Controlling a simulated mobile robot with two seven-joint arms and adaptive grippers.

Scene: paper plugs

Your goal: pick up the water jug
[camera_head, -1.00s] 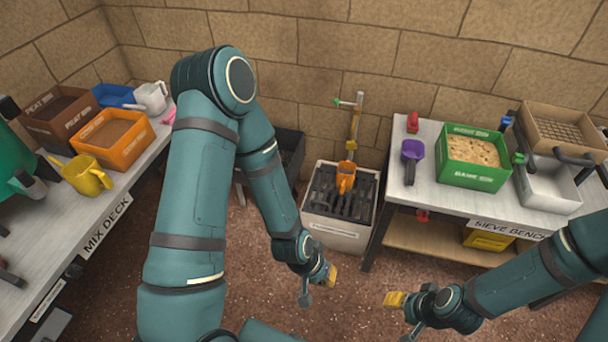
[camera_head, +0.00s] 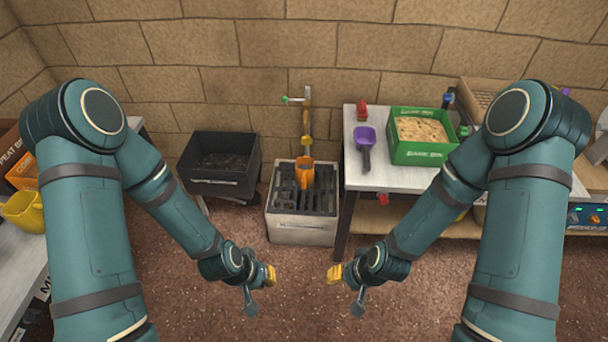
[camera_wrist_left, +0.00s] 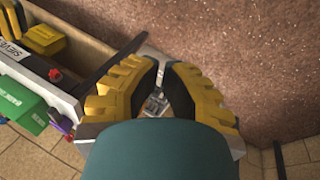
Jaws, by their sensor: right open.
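A yellow jug (camera_head: 24,210) is at the far left, partly cut off by my left arm. My left gripper (camera_head: 260,287) hangs in front of the pale box, apart from the jugs. In the left wrist view its yellow fingers (camera_wrist_left: 163,80) are apart with nothing seen between them. My right gripper (camera_head: 346,288) is open and empty, to the right of the left one.
The pale slatted box (camera_head: 302,230) stands on the floor beneath the tap (camera_head: 307,115). A black bin (camera_head: 222,184) is left of it. On the right, a bench (camera_head: 390,178) holds a purple scoop (camera_head: 365,142) and a green bin (camera_head: 422,150). Brown floor lies clear around my grippers.

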